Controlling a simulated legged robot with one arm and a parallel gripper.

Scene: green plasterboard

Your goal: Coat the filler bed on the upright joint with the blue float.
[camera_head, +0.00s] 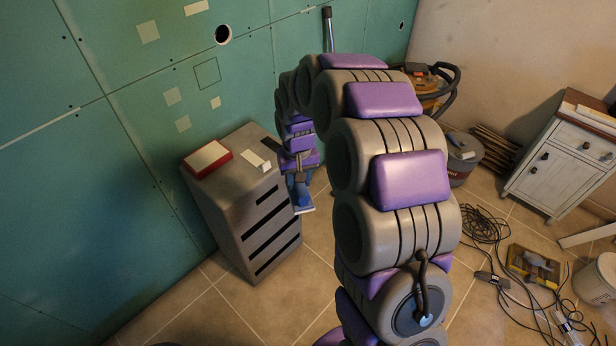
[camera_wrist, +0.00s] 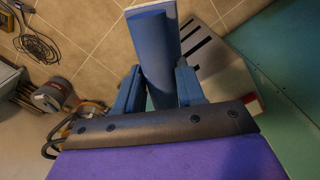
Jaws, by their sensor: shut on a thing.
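My gripper (camera_head: 299,178) is shut on the blue float (camera_head: 304,203) and holds it in the air beside the right side of the grey cabinet. In the wrist view the float (camera_wrist: 155,55) sits between the two blue fingers of my gripper (camera_wrist: 160,90), and a pale edge shows at its far end. The green plasterboard (camera_head: 140,150) stands at the left, apart from the float. An upright joint (camera_head: 133,138) runs down it left of the cabinet, and another (camera_head: 271,40) shows farther right. I cannot tell which bears the filler bed.
The grey slotted cabinet (camera_head: 250,215) stands against the board, with a red-rimmed tray (camera_head: 224,160) and a pale piece (camera_head: 255,161) on top. Cables (camera_head: 485,225), a bucket (camera_head: 462,155) and a white cupboard (camera_head: 556,160) are at the right. The floor before the cabinet is clear.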

